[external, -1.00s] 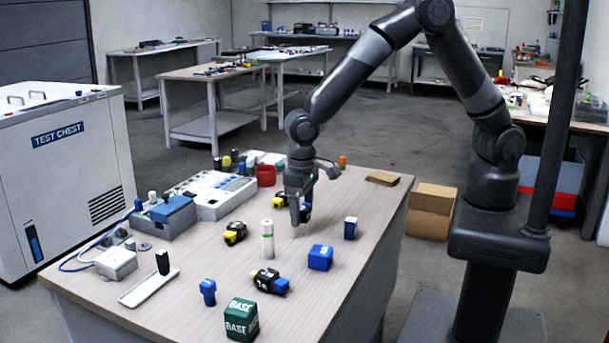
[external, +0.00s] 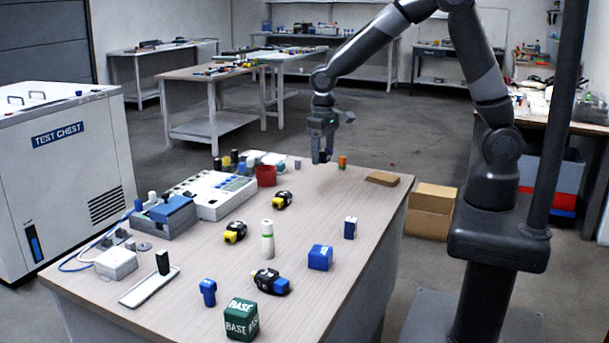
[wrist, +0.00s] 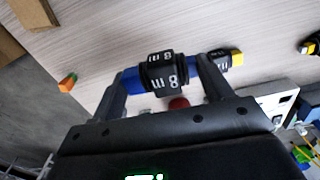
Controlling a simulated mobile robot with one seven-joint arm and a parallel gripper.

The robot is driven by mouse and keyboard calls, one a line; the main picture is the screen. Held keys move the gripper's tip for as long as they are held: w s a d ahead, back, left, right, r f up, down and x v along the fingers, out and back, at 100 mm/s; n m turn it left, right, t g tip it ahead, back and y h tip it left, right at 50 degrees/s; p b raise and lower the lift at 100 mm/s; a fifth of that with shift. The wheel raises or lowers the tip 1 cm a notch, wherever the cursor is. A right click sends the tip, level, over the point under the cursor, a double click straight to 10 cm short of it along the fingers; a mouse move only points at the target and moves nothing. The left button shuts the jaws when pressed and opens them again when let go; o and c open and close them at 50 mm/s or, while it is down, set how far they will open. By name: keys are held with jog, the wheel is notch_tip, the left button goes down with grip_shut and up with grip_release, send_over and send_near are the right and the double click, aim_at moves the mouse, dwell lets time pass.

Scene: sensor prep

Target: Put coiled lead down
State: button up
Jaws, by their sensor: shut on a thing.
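My gripper (external: 322,158) is raised above the back right part of the wooden table, near its far edge. In the wrist view its fingers (wrist: 160,85) are shut on the coiled lead (wrist: 160,72), a blue piece with a black middle section bearing white marks. In the external view the held lead is mostly hidden by the fingers. A similar black piece with blue ends (external: 270,281) lies at the table's front. Two black-and-yellow pieces lie further back, one at the middle (external: 283,200) and one left of it (external: 235,233).
A small orange block (external: 342,162) and brown cardboard (external: 382,178) are near the gripper. A red cup (external: 266,177) stands left of it. A white-green cylinder (external: 267,240), blue box (external: 320,257) and green BASE block (external: 241,319) stand further forward. The table's right middle is fairly clear.

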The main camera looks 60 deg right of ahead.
jog(key=s+d+m, duration=0.3)
jog(key=d+m, duration=0.1)
jog(key=d, duration=2.1)
send_over(329, 176)
notch_tip(329, 176, down, 7)
jog(key=shift+r, duration=0.1)
jog(key=shift+a+f, duration=0.1)
jog(key=shift+f, duration=1.95)
jog(key=o, duration=0.7)
jog(key=shift+f, duration=0.1)
